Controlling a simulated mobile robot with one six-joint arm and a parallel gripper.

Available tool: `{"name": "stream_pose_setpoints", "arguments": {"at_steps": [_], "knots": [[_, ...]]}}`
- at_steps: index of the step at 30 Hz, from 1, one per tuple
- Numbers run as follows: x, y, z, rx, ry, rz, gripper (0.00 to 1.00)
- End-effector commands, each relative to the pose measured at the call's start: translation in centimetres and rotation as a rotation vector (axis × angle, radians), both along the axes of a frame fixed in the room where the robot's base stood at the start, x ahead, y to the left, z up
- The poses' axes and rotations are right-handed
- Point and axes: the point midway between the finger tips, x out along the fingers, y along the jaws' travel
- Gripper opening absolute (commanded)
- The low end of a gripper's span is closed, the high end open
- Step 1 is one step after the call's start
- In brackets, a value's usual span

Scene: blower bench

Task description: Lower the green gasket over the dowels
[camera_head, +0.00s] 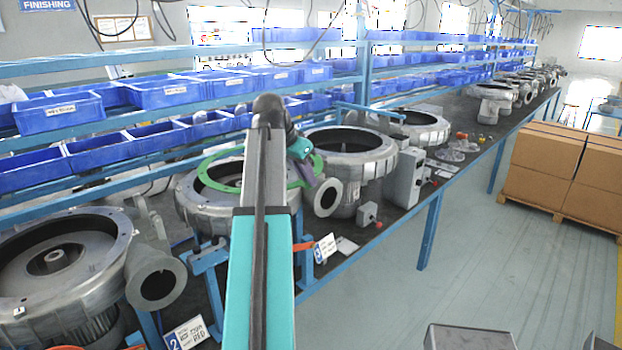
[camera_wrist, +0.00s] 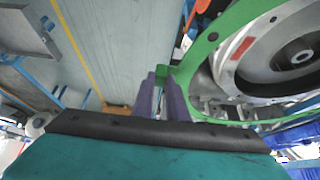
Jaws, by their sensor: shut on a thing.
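The green gasket (camera_head: 319,166) is a thin flat ring held over the open top of the blower housing (camera_head: 188,208) in the middle of the bench. My arm hides part of both in the head view. My gripper (camera_wrist: 163,82) has its purple fingers shut on the near edge of the gasket, which also shows in the wrist view (camera_wrist: 203,48). In that view the ring frames the housing's inside (camera_wrist: 262,82). The gasket looks raised above the rim; the gap cannot be judged exactly. I cannot make out any dowels.
Another open housing (camera_head: 95,245) stands at the left, and more (camera_head: 345,150) stand along the bench to the right. A grey control box (camera_head: 405,178) is on the bench. Blue bins (camera_head: 60,112) fill the shelves behind.

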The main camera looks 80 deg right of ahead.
Motion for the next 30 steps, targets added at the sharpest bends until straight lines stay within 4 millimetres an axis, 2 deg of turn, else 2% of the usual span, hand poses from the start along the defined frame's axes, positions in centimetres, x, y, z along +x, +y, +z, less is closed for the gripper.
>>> {"name": "stream_pose_setpoints", "arguments": {"at_steps": [30], "knots": [[4.5,-3.0,-0.2,-0.001,0.001,0.0,0.0]]}}
